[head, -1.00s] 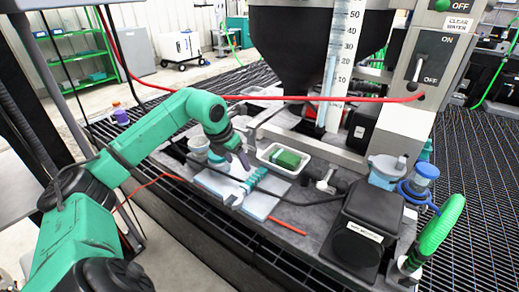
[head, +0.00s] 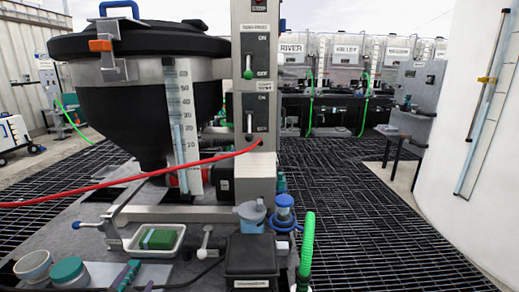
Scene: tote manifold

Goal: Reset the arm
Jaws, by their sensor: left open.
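Neither of my grippers and no part of my arms shows in the head view now. The bench (head: 200,272) where my left arm was seen earlier shows only along its far part. On it stand a white cup (head: 34,265), a jar with a teal lid (head: 70,271), a teal tool (head: 126,275) cut by the lower edge, and a white tray (head: 176,249) with a green block (head: 160,238) in it.
A black hopper (head: 140,105) with a scale (head: 184,115) stands behind the bench beside a grey switch post (head: 255,180). A red hose (head: 110,182) crosses in front. A black box (head: 250,262), blue-topped bottle (head: 284,212) and green hose (head: 307,245) are at right. Grated floor (head: 350,215) lies open beyond.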

